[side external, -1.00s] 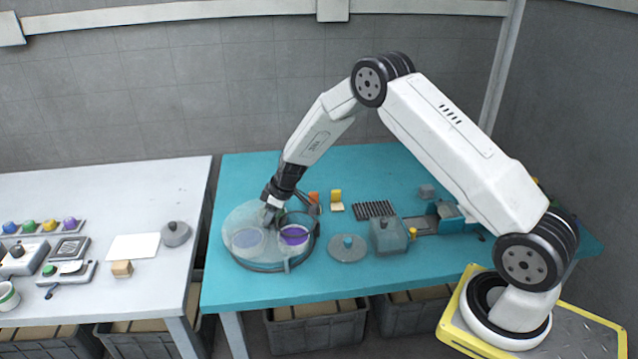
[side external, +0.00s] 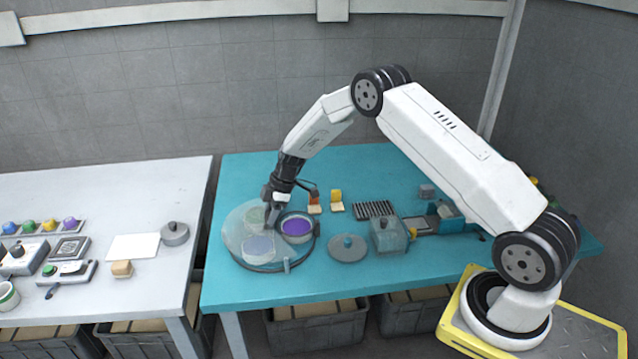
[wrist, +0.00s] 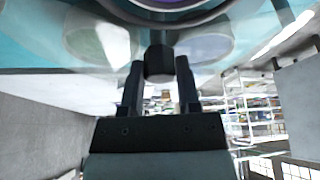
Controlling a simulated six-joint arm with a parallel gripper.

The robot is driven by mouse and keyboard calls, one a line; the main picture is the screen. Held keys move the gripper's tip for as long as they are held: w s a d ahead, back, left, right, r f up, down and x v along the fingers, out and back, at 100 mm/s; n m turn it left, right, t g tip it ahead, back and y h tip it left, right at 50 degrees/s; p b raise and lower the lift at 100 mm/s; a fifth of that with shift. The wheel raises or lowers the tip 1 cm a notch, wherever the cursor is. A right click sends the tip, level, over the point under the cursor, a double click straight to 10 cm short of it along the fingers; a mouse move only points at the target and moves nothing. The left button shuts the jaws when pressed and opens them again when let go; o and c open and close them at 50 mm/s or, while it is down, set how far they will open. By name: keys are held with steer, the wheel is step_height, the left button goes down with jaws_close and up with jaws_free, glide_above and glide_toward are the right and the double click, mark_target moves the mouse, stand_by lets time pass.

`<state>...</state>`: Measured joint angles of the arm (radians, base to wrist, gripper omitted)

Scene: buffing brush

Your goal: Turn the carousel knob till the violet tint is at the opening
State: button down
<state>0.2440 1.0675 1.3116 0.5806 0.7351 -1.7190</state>
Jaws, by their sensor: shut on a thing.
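The carousel (side external: 232,243) is a round tray under a clear cover at the left of the teal table. The violet tint (side external: 297,228) sits in a dark-rimmed cup at its right, vivid and apparently uncovered in the opening; it also shows at the top edge of the wrist view (wrist: 205,20). A pale blue tint (side external: 258,248) and a pale green tint (side external: 255,217) show veiled under the cover. My gripper (side external: 268,222) is at the carousel's middle. In the wrist view its fingers (wrist: 159,80) are shut on the dark knob (wrist: 159,62).
A white table (side external: 120,200) stands at left.

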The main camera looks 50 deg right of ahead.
stand_by(0.3)
steer(key=shift+c, duration=1.6)
jaws_free()
steer(key=v, duration=0.7)
steer(key=shift+r, duration=0.4)
steer(key=shift+s, duration=0.15)
steer(key=s+a+r+m+h, duration=0.1)
steer(key=s+a+r+m, duration=0.1)
steer(key=s, duration=0.7)
steer(key=s+a+r+m+h, duration=0.1)
steer(key=s+a+m, duration=0.3)
steer(key=s, duration=0.5)
steer(key=s+a+r+m+h, duration=0.2)
steer(key=s+m, duration=0.4)
steer(key=s, duration=0.3)
steer(key=shift+a+r, duration=0.75)
steer(key=shift+a, duration=0.15)
